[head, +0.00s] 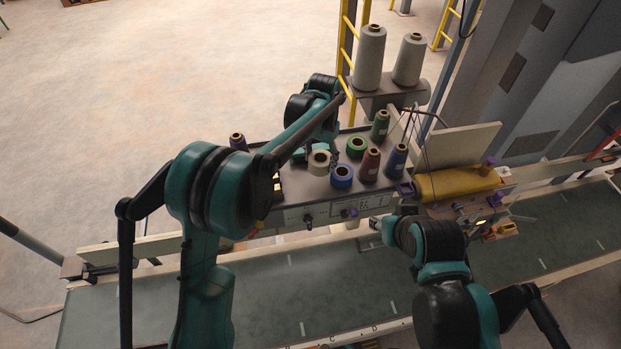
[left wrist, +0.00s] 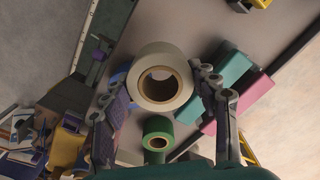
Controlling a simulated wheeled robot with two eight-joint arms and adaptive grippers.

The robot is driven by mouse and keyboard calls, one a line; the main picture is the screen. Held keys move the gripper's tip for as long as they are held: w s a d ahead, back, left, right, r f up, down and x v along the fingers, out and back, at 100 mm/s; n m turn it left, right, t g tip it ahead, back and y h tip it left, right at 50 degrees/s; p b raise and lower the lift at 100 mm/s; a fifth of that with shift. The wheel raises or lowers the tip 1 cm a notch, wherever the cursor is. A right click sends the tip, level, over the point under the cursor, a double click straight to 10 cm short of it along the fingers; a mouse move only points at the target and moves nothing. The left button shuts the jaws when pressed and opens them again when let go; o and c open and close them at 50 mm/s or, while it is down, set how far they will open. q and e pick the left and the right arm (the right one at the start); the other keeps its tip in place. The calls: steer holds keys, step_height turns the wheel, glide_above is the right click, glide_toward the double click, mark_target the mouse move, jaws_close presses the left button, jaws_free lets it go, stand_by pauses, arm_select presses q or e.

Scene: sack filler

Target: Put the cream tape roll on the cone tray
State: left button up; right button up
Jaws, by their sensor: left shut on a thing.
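In the head view my left gripper (head: 316,153) is partly hidden behind my arm. I cannot tell whether the roll touches the surface. A grey tray (head: 424,92) at the back bears two tall grey cones (head: 369,60). My right gripper (head: 377,224) is low over the machine's front; its fingers are unclear.
A blue roll (head: 342,177) and a green roll (head: 357,146) stand just right of the cream roll. A yellow roller (head: 455,184) is at right. A conveyor (head: 260,290) runs in front.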

mark_target(311, 163)
arm_select(q)
steer(key=shift+s+a+f, duration=0.35)
steer(key=shift+a+f, duration=0.1)
steer(key=shift+a, duration=0.2)
steer(key=shift+s+a+f, duration=0.35)
steer(key=shift+a+f, duration=0.05)
steer(key=shift+a, duration=0.2)
steer(key=shift+s+a+f, duration=0.1)
steer(key=shift+s+a, duration=0.05)
steer(key=shift+s, duration=0.1)
steer(key=shift+s+f+b, duration=0.15)
steer(key=shift+b, duration=0.2)
steer(key=f, duration=0.1)
steer(key=f+b, duration=0.1)
steer(key=f, duration=0.2)
steer(key=shift+w+b, duration=0.25)
steer(key=shift+b, duration=0.1)
steer(key=shift+r, duration=0.1)
steer(key=shift+s, duration=0.1)
